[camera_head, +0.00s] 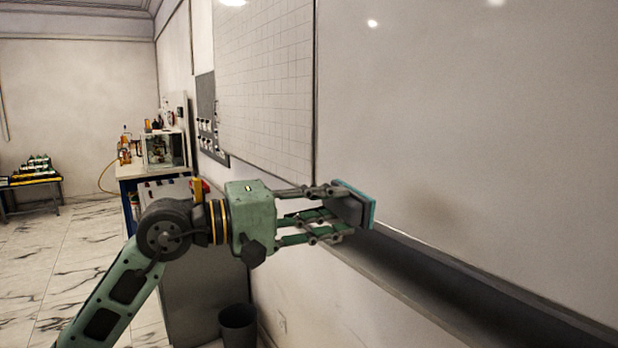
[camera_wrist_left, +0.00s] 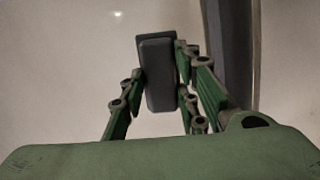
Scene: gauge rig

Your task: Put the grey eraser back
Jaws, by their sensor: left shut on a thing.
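The grey eraser (camera_head: 352,205) has a dark grey body and a teal edge on its far side. My left gripper (camera_head: 335,210) is shut on it and holds it up in front of the whiteboard (camera_head: 480,120), above the left end of the dark ledge (camera_head: 440,278). In the left wrist view the eraser (camera_wrist_left: 158,75) stands upright between the fingers (camera_wrist_left: 160,92), with the ledge (camera_wrist_left: 236,50) to the right. I cannot tell whether the teal side touches the board. My right gripper is not in view.
A gridded board (camera_head: 265,85) hangs left of the whiteboard. A grey cabinet (camera_head: 205,300) and a dark bin (camera_head: 238,325) stand below my left arm. A bench with equipment (camera_head: 163,150) is farther back. The visible ledge to the right looks clear.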

